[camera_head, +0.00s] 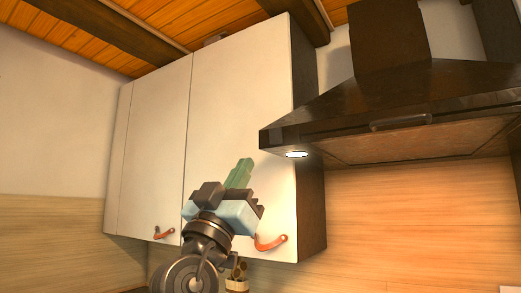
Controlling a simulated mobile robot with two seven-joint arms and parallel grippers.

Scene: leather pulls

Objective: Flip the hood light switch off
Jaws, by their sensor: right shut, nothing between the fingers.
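The dark range hood (320,115) hangs at the upper right. A round hood light (296,154) glows white under its left corner. I cannot make out a separate switch on the hood. My right gripper (240,172) is in the lower middle, pointing up, left of the hood's left corner and apart from it in the picture. Its greenish fingers are together, with nothing held. My left gripper is not in view.
White wall cabinets (240,95) with orange leather pulls (271,243) stand left of the hood, behind my gripper. A bar handle (400,121) runs along the hood's front edge. The wood-panelled wall (400,220) below the hood is clear.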

